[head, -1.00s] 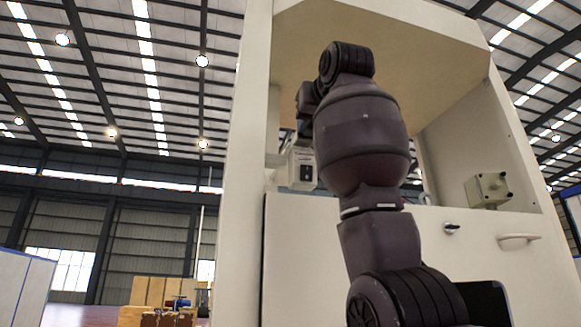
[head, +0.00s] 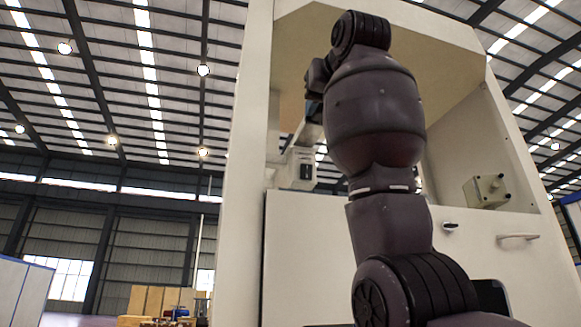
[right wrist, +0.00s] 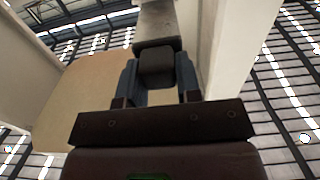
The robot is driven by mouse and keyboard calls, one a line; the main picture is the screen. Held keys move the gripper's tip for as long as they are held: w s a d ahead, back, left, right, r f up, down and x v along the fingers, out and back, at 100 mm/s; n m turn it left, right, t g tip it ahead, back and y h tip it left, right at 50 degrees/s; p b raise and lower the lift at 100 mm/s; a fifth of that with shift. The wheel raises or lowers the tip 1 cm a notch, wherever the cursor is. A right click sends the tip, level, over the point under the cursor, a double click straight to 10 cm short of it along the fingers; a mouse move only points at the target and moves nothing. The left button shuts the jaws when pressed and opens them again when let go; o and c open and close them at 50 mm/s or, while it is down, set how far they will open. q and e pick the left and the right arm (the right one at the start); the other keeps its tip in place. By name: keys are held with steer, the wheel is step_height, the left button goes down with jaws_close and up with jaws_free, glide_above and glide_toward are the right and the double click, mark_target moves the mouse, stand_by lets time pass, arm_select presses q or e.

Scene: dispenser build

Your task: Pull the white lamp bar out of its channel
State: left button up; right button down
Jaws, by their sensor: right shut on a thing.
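My right gripper (right wrist: 157,78) is shut on the dark end block of the lamp bar (right wrist: 158,25) in the right wrist view. The bar looks grey in shade and runs away from the fingers, beside a pale cabinet wall. In the head view my right arm rises in front of the open cabinet. The gripper is mostly hidden behind the wrist there; a grey piece of the bar (head: 308,134) shows just left of the arm. The channel is not clearly seen, so I cannot tell how much of the bar is inside. My left gripper is out of view.
The tall cream cabinet (head: 239,190) surrounds the opening. A white box with a dark switch (head: 298,171) sits inside at left, a beige box (head: 486,191) at right. A handle (head: 517,238) juts from the front panel. Cartons (head: 160,299) stand far behind at left.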

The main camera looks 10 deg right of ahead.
steer(key=s+b, duration=0.3)
steer(key=s, duration=1)
steer(key=shift+d, duration=0.25)
stand_by(0.9)
stand_by(0.5)
